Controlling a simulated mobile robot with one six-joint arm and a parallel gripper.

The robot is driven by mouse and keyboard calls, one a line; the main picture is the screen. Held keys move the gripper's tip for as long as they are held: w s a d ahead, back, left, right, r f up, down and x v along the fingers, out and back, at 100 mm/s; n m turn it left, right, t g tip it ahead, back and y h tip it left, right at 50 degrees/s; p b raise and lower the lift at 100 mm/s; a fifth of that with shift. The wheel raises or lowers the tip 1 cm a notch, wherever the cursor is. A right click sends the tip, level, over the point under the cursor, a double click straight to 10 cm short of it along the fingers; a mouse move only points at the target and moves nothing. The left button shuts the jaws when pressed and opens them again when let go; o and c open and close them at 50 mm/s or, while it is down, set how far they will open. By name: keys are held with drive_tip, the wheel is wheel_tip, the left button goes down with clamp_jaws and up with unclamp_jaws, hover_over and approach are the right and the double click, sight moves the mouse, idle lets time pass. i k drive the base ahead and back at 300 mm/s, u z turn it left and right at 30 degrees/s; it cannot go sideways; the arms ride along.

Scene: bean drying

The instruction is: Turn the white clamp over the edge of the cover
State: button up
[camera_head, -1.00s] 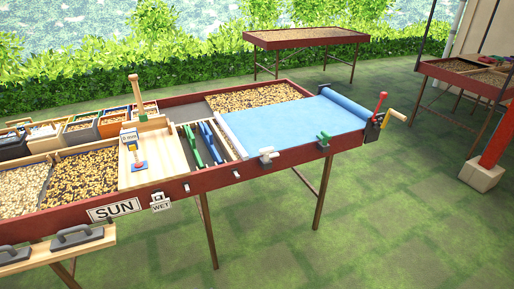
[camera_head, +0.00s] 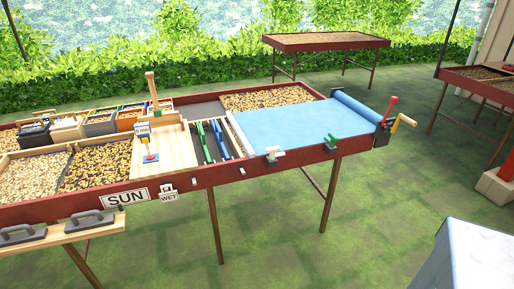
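The white clamp (camera_head: 274,154) sits on the front rail of the long red drying table, at the near left corner of the blue cover. The blue cover (camera_head: 300,122) lies flat over the right part of the table, from a pale bar on its left to a roll (camera_head: 357,108) at the right end. A green clamp (camera_head: 332,142) sits on the same rail to the right of the white one. Whether either clamp overlaps the cover's edge is too small to tell. My gripper is not in view.
A yellow crank handle (camera_head: 405,121) and a red lever (camera_head: 392,104) stick out at the table's right end. Blue and green tools lie in a slotted bay left of the cover. A pale grey block (camera_head: 478,257) fills the lower right corner. Grass in front is clear.

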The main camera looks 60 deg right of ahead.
sight(272, 150)
drive_tip(key=u, duration=0.35)
drive_tip(key=k, duration=1.25)
drive_tip(key=u, duration=1.75)
drive_tip(key=k, duration=0.15)
drive_tip(key=z, duration=3.4)
drive_tip(key=i, duration=0.6)
drive_tip(key=z, duration=0.05)
